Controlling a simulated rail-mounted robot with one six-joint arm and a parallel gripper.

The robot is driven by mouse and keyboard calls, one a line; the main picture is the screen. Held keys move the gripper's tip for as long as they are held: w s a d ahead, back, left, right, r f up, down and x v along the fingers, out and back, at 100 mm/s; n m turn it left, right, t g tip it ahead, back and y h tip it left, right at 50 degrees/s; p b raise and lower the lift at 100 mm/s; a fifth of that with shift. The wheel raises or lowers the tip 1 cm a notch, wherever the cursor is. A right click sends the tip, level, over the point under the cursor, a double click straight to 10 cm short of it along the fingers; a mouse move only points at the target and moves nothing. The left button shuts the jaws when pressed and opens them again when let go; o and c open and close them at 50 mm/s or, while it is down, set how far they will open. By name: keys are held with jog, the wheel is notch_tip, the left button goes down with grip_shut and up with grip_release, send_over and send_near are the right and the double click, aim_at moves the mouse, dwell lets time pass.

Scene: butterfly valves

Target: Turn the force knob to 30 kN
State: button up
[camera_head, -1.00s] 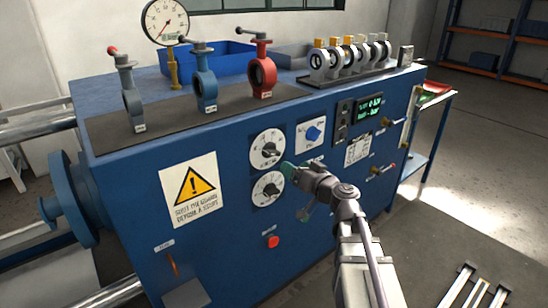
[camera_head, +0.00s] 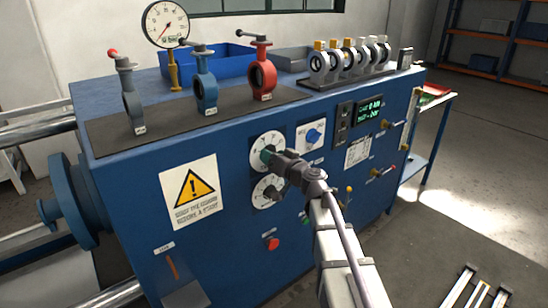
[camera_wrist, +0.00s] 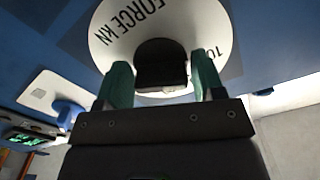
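The force knob (camera_wrist: 160,62) is black and sits at the centre of a round white dial (camera_wrist: 105,35) lettered "FORCE KN", seen upside down in the wrist view. In the head view this is the upper white dial (camera_head: 266,138) on the blue panel; my gripper covers its knob. My gripper (camera_wrist: 163,85) has green fingers, one on each side of the knob, with a narrow gap visible at each side. It is open around the knob and also shows in the head view (camera_head: 267,156). The knob's pointer setting cannot be read.
A blue selector knob (camera_head: 313,135) on a white plate and a green-lit display (camera_head: 369,111) are to the right. A red button (camera_head: 272,244) is lower down. Valves stand on the bench top.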

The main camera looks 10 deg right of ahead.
jog(key=c, duration=0.5)
jog(key=shift+m, duration=0.4)
jog(key=m, duration=0.3)
jog(key=shift+m, duration=0.3)
jog(key=m, duration=0.3)
jog(key=shift+r+m, duration=0.1)
jog(key=shift+m, duration=0.2)
jog(key=m, duration=0.5)
jog(key=shift+s, duration=0.1)
jog(key=shift+r+m, duration=0.1)
jog(key=shift+m, duration=2.3)
